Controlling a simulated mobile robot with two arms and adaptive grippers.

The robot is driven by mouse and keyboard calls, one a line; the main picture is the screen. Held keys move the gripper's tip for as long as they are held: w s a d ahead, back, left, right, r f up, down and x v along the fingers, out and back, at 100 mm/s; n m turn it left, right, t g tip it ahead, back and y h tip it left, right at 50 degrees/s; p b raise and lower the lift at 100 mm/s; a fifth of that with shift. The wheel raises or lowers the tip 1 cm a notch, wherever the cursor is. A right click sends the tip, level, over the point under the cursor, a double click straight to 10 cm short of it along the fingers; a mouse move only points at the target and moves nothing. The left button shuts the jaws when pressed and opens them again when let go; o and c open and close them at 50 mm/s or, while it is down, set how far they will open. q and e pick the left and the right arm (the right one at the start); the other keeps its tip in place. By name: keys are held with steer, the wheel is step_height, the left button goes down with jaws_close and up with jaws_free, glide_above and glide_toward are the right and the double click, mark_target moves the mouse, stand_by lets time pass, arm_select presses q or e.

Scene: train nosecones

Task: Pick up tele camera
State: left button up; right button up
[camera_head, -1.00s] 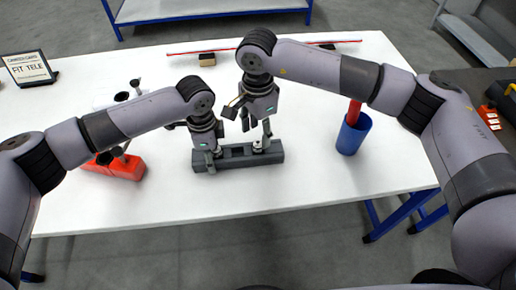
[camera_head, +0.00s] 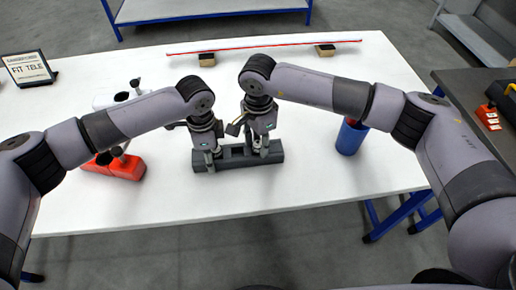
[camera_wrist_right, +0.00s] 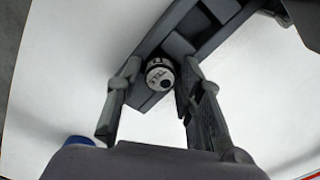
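The tele camera (camera_wrist_right: 160,74), a small round piece with a white lettered ring and dark lens, sits in the dark grey holder (camera_wrist_right: 178,45). In the head view the holder (camera_head: 228,164) lies on the white table. My right gripper (camera_head: 260,150) points down at the holder's right part. In the right wrist view its two fingers (camera_wrist_right: 157,92) stand apart on either side of the tele camera, with small gaps showing. My left gripper (camera_head: 211,162) points down at the holder's left end; its fingers are too small to judge. In the head view the right gripper largely hides the tele camera.
A blue cup (camera_head: 350,138) stands right of the holder. A red block (camera_head: 125,168) with dark pieces lies at left, near a white block (camera_head: 104,100). A "FIT TELE" sign (camera_head: 29,69) stands at the back left. A red rod (camera_head: 262,45) rests on supports behind.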

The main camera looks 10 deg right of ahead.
mark_target(258, 144)
jaws_close()
stand_by(0.3)
arm_select(q)
steer(key=o, duration=1.3)
arm_select(e)
step_height(258, 144, up, 10)
arm_select(q)
steer(key=shift+r, duration=0.1)
step_height(258, 144, up, 12)
steer(key=shift+f, duration=0.1)
